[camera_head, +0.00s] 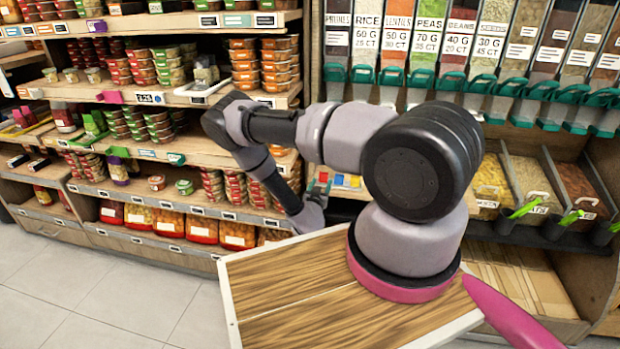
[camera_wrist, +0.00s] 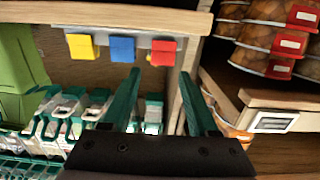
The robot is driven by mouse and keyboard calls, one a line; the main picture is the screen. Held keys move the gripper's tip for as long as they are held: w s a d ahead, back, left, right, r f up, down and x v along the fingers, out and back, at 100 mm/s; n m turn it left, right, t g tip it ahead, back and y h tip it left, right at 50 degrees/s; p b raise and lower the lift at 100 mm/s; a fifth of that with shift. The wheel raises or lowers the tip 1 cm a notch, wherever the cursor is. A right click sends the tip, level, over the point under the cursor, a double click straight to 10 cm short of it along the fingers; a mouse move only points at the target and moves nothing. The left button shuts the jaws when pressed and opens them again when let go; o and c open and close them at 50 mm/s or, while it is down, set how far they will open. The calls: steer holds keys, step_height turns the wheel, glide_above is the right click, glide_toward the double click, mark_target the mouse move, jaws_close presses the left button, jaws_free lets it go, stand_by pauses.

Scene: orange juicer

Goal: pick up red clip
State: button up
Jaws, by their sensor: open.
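The red clip (camera_wrist: 163,52) is a small block at the right end of a row on a shelf-edge rail, near the top of the wrist view. Beside it are a blue clip (camera_wrist: 122,48) and a yellow clip (camera_wrist: 82,46). My gripper (camera_wrist: 160,80) is open with nothing between its green fingers. The fingertips lie just below the red clip in the picture, one to either side of it, and appear apart from it.
A wooden upright (camera_wrist: 192,45) and jars with red labels (camera_wrist: 265,60) stand close right of my fingers in the wrist view. In the head view, food shelves (camera_head: 150,110) are left and grain dispensers (camera_head: 430,40) are right.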

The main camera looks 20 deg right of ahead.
mark_target(324, 173)
steer(key=x, duration=1)
steer(key=shift+w+f, duration=0.1)
steer(key=shift+w, duration=0.25)
jaws_close()
